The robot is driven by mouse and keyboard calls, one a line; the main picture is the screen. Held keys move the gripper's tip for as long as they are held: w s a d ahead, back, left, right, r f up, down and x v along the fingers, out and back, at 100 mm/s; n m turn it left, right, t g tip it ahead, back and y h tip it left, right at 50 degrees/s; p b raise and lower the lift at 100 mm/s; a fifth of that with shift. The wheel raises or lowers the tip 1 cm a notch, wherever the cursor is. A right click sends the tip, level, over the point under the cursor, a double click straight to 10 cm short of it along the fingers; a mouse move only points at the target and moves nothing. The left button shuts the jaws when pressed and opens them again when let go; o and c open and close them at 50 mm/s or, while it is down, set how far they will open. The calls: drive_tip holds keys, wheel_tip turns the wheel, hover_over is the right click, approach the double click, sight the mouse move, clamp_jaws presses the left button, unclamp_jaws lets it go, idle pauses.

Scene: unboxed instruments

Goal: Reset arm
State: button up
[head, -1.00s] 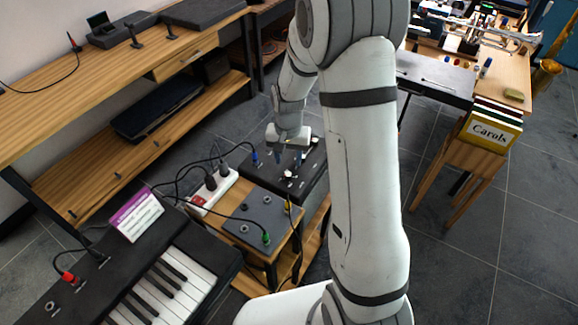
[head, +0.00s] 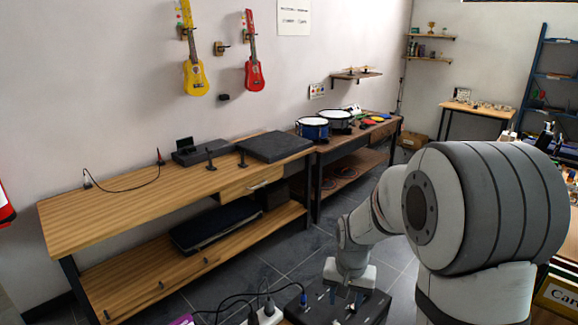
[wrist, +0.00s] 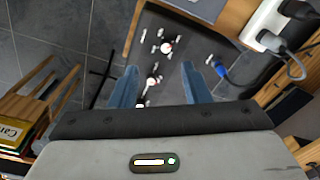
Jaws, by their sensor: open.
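My gripper (wrist: 160,88) shows in the wrist view with its two blue fingers apart and nothing between them. It points down above a black box (wrist: 205,52) with small white and metal knobs on its top. A blue plug (wrist: 219,68) sits in the box's edge beside the right finger. In the head view my gripper (head: 346,292) is at the bottom, over the same black box (head: 372,306), and my large arm links cover the right side. Whether the fingers touch the box cannot be told.
A white power strip (wrist: 268,22) with plugs and cables lies close to the box. A wooden stool with books (wrist: 12,135) stands at the left of the wrist view. A long wooden bench (head: 130,200) runs along the wall. Grey floor (head: 300,250) is open between.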

drive_tip(key=s+r+n+t, duration=0.1)
drive_tip(key=s+r, duration=0.5)
drive_tip(key=s, duration=0.3)
drive_tip(key=s+r+n+t, duration=0.1)
drive_tip(key=s+r+n, duration=0.1)
drive_tip(key=s+r, duration=0.4)
drive_tip(key=s, duration=0.3)
drive_tip(key=shift+d+r+n, duration=0.2)
drive_tip(key=shift+d+n, duration=0.1)
drive_tip(key=shift+d, duration=0.1)
drive_tip(key=shift+s, duration=0.1)
drive_tip(key=shift+c, duration=0.7)
